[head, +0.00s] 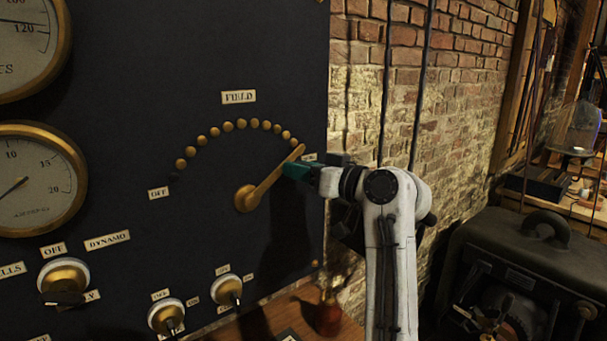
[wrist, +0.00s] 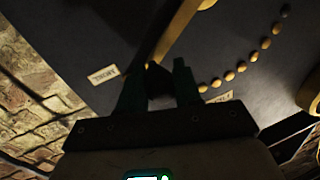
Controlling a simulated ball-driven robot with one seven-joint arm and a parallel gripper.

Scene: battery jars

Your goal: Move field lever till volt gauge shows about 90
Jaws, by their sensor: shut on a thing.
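The brass field lever (head: 270,181) is on the dark panel, pointing up and right from its round pivot toward the right end of an arc of brass studs (head: 241,124). My gripper (head: 293,169) is shut on the lever near its outer end. In the wrist view the lever (wrist: 182,32) runs down to between my fingertips (wrist: 166,72), where the contact is dark. The upper gauge (head: 27,45) is cut off by the picture's edge. A dark needle line lies close to its 120 mark; the full dial and its name are not visible.
A lower gauge (head: 35,175) marked up to 20 sits at the left. Knob switches (head: 65,275) stick out below it, and two smaller ones (head: 166,316) (head: 227,290) lie under the lever. A brick wall (head: 450,80) and a dark machine (head: 520,270) stand at the right.

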